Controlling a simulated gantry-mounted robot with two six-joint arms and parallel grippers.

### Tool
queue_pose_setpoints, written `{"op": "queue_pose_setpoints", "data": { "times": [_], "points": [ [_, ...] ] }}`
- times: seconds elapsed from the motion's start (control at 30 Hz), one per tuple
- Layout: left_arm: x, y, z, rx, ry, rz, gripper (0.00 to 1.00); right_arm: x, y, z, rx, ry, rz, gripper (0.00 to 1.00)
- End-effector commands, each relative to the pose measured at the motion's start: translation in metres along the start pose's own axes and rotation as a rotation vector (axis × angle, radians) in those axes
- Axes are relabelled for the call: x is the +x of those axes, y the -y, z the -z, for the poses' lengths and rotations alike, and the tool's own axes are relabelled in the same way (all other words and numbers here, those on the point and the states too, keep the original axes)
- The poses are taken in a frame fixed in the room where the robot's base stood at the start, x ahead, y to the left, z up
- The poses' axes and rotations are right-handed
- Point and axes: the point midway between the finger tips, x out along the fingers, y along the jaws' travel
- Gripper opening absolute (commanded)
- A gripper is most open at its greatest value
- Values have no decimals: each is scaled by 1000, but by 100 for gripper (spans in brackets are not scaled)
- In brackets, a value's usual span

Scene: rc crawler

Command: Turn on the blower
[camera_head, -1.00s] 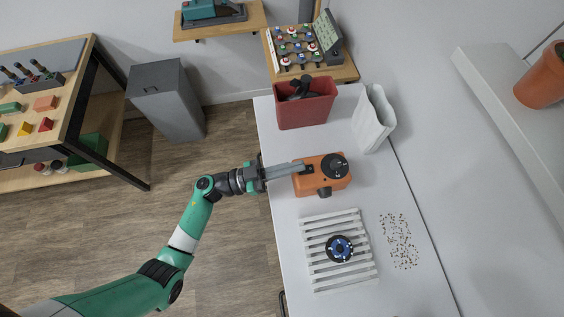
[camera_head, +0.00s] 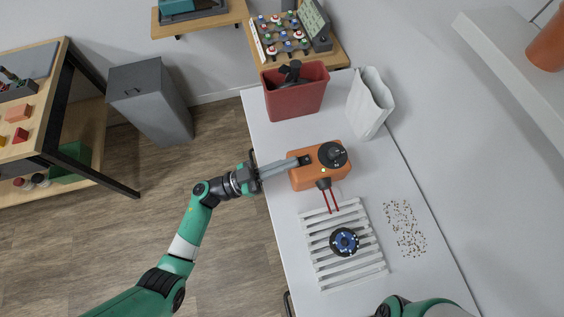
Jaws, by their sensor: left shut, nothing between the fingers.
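The orange blower (camera_head: 336,174) stands on the white table. It has a round black dial (camera_head: 333,155) on top and a dark nozzle (camera_head: 323,184) facing the slatted rack. Two thin red lines (camera_head: 330,201) run from the nozzle to the rack's edge. My left gripper (camera_head: 302,161) is shut and empty. Its fingertips meet the blower's upper left side at a small dark part; whether they press it I cannot tell. Part of my right arm shows at the bottom right; its gripper is out of view.
A white slatted rack (camera_head: 325,268) holds a round black and blue part (camera_head: 344,242). Small crumbs (camera_head: 404,229) lie to its right. A red bin (camera_head: 294,96) and a white bag (camera_head: 367,105) stand behind the blower. A grey bin (camera_head: 150,103) stands on the floor.

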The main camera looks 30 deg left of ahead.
Motion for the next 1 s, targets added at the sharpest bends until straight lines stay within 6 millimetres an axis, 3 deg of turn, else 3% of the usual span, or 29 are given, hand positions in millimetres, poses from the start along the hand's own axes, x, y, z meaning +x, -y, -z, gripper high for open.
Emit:
{"op": "queue_pose_setpoints", "data": {
  "times": [0.17,0.43,0.5,0.7,0.83,1.0],
  "points": [
    [2,0,7,-1,1,0,0,6,0,5,0,0,0,79],
    [16,-1,54,-2,0,-4,0,45,0,42,0,0,0,79],
    [-12,1,32,-2,2,4,0,29,0,28,0,-2,0,79],
    [-58,1,26,-1,0,2,0,22,0,20,0,1,0,79],
    [-78,0,23,-2,1,0,0,19,0,18,0,0,0,79],
    [-88,-1,23,-1,1,-3,0,18,0,17,0,0,0,79]
  ]
}}
